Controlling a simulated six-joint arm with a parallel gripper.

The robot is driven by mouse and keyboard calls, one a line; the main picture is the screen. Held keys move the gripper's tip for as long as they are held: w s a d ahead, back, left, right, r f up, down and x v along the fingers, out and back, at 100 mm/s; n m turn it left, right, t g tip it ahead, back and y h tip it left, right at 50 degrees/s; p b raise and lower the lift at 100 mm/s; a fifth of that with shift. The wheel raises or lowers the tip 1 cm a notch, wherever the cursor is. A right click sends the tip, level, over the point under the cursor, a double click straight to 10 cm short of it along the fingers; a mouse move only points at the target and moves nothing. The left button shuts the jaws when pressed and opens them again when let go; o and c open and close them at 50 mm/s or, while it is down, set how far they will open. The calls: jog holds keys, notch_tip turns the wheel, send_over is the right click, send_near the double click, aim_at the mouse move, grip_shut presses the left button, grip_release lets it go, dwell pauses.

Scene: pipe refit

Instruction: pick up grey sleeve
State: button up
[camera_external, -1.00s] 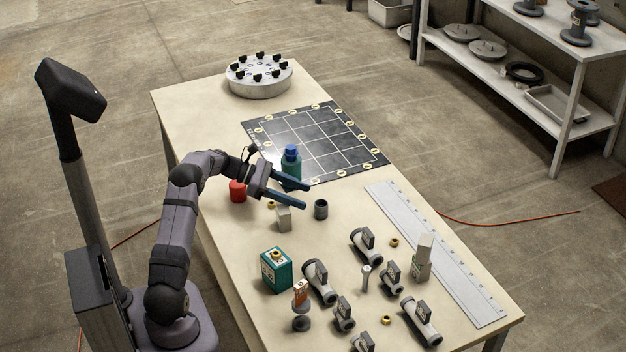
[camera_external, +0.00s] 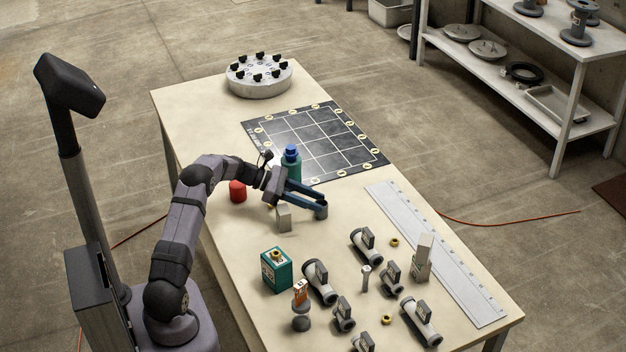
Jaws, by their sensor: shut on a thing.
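The grey sleeve (camera_external: 321,212) is a short dark grey cylinder standing upright near the middle of the table (camera_external: 190,110). My gripper (camera_external: 318,207) reaches down to it from the upper left. Its blue fingers are shut on the sleeve and partly cover its top. The sleeve appears to be still at table level.
A teal bottle with a blue cap (camera_external: 292,165) stands close behind my gripper. A light grey block (camera_external: 283,218) and a red cylinder (camera_external: 237,191) are to the left. Several valve-like pipe pieces (camera_external: 321,282) crowd the front. A long ruler (camera_external: 437,253) lies right.

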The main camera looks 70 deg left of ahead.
notch_tip(320, 180, up, 10)
jog(key=shift+b, duration=0.35)
dwell(0.4)
jog(key=shift+a, duration=0.1)
